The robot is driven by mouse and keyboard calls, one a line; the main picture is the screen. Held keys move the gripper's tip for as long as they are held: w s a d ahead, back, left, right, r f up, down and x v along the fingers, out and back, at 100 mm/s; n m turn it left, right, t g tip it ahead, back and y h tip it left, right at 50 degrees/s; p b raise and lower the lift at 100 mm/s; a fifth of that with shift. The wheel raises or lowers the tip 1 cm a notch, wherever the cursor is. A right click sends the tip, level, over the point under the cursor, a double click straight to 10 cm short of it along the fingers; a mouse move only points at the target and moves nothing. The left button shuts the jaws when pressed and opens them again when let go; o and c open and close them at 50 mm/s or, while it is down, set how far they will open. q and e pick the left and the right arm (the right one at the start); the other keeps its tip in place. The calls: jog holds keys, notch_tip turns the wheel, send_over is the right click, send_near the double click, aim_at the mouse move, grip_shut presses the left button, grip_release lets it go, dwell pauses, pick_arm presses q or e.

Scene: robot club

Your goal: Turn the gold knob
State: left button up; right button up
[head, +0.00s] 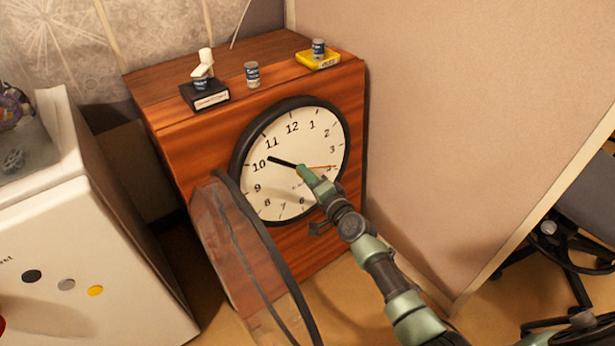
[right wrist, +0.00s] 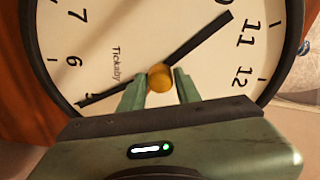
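The gold knob (right wrist: 160,78) is a small round knob at the middle of the clock face, where the hands meet. In the head view my gripper covers it. The white clock face (head: 280,135) has a black rim and is set in the front of a wooden case; it also shows in the right wrist view (right wrist: 105,30). A black hand points near 10. My right gripper (head: 302,170) reaches the face's centre. In the right wrist view its green fingers (right wrist: 160,80) close in on both sides of the knob, with no clear gap. My left gripper is not in view.
A clear cover with a black rim (head: 235,245) swings open at the clock's lower left. Small cans, a black box (head: 205,97) and a yellow box (head: 318,60) stand on the wooden case (head: 165,85). A white cabinet (head: 75,240) stands left, a partition (head: 450,120) right.

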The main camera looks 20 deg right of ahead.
jog(key=shift+o, duration=1.2)
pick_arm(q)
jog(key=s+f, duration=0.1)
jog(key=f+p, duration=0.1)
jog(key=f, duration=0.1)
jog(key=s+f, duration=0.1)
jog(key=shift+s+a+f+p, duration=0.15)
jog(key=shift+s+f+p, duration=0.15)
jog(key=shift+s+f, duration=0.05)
pick_arm(e)
jog(key=f+v, duration=0.1)
jog(key=v, duration=0.6)
jog(key=shift+s+r, duration=0.4)
jog(key=shift+r, duration=0.05)
jog(key=shift+d, duration=0.1)
